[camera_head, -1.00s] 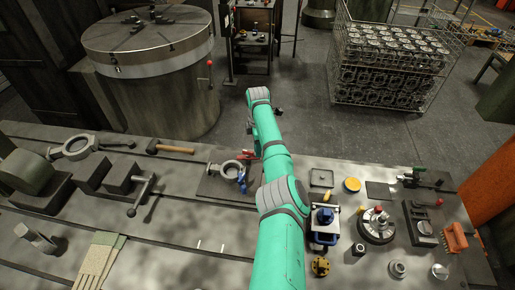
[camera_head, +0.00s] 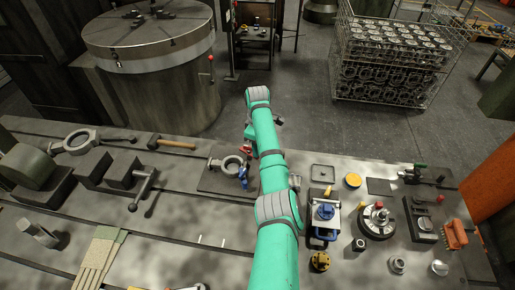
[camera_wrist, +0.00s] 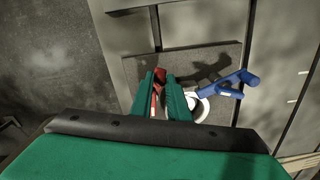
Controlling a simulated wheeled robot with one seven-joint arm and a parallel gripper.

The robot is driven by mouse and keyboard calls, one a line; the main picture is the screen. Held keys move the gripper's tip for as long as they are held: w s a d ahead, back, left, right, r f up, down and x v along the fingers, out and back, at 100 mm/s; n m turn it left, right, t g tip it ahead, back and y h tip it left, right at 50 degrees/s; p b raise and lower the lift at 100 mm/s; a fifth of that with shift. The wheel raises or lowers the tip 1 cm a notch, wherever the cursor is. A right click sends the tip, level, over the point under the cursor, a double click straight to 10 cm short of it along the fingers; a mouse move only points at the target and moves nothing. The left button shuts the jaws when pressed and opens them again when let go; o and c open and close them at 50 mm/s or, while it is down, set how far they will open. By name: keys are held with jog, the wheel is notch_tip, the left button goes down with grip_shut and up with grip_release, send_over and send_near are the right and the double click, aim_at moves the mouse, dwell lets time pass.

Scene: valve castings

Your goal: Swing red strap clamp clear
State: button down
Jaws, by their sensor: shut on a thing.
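The red strap clamp (camera_wrist: 160,77) shows in the wrist view between the two green fingers of my gripper (camera_wrist: 159,85), which is shut on it. In the head view a red part of the clamp (camera_head: 246,151) shows just left of my arm, above the casting. The fingers hide much of the clamp. The ring-shaped valve casting (camera_head: 231,165) sits on a dark plate; its pale rim (camera_wrist: 202,108) is partly behind the fingers in the wrist view. A blue clamp (camera_head: 243,180) is at the casting's right side; it also shows in the wrist view (camera_wrist: 231,86).
A wooden-handled hammer (camera_head: 172,144) lies left of the plate. A blue-topped fixture (camera_head: 325,212), yellow disc (camera_head: 353,180) and round fixture (camera_head: 378,219) stand right of my arm. The front middle of the bench is mostly clear. A wire crate of castings (camera_head: 390,65) stands beyond the bench.

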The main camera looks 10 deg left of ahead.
dwell(0.4)
jog(key=c, duration=1.7)
grip_release()
notch_tip(320, 180, up, 11)
jog(key=shift+f, duration=0.1)
